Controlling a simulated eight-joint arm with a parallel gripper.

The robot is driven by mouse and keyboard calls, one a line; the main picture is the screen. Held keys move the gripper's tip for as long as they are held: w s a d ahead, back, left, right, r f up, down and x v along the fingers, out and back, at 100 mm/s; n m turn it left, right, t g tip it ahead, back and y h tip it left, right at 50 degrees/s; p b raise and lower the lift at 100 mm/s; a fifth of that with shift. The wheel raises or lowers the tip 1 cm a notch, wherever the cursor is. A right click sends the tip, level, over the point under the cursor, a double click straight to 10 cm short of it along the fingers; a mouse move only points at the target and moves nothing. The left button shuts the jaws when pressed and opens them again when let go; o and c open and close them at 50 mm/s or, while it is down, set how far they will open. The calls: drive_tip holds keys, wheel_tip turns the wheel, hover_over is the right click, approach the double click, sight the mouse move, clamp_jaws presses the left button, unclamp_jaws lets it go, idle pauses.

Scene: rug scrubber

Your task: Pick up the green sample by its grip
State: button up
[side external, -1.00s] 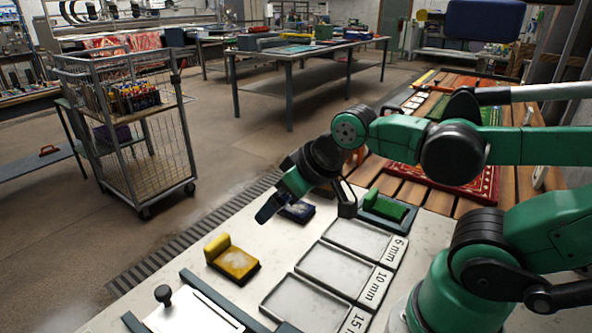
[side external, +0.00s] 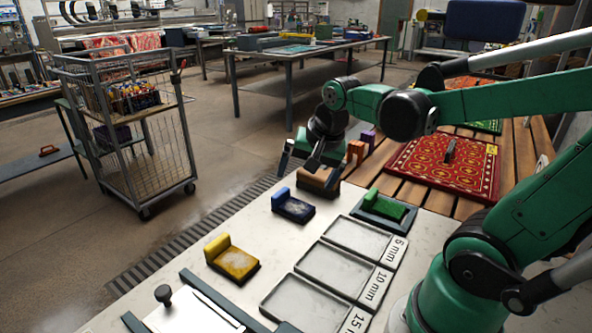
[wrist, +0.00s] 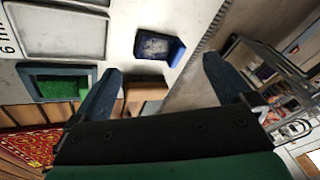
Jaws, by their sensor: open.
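The green sample (side external: 384,205) lies in a dark blue-grey tray (side external: 366,211) at the bench's right edge, its raised green grip (side external: 372,195) standing at one end. In the wrist view the green sample (wrist: 58,89) sits in its tray (wrist: 88,70) to the left, outside my jaws. My gripper (side external: 311,163) is open and empty, beyond and left of the green sample, above a brown sample (side external: 318,182). The wrist view shows my fingertips (wrist: 160,88) apart, with the brown sample (wrist: 146,92) partly visible between them.
A blue sample (side external: 293,207) and a yellow sample (side external: 232,260) lie on the white bench. Empty grey trays (side external: 365,238) marked with thicknesses stand near the green sample. A red rug (side external: 445,166) lies on wooden slats beyond. A wire cart (side external: 130,130) stands left.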

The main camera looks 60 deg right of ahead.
drive_tip(key=s+d+f+m+g, duration=0.2)
drive_tip(key=d+f+m+g, duration=0.1)
drive_tip(key=d+m, duration=0.95)
drive_tip(key=m+g+y, duration=0.1)
drive_tip(key=m, duration=1)
hover_over(369, 192)
wheel_tip(369, 192, down, 3)
drive_tip(key=shift+w+f, duration=0.1)
drive_tip(key=shift+f, duration=2.9)
drive_tip(key=c, duration=1.2)
drive_tip(key=shift+r, duration=0.15)
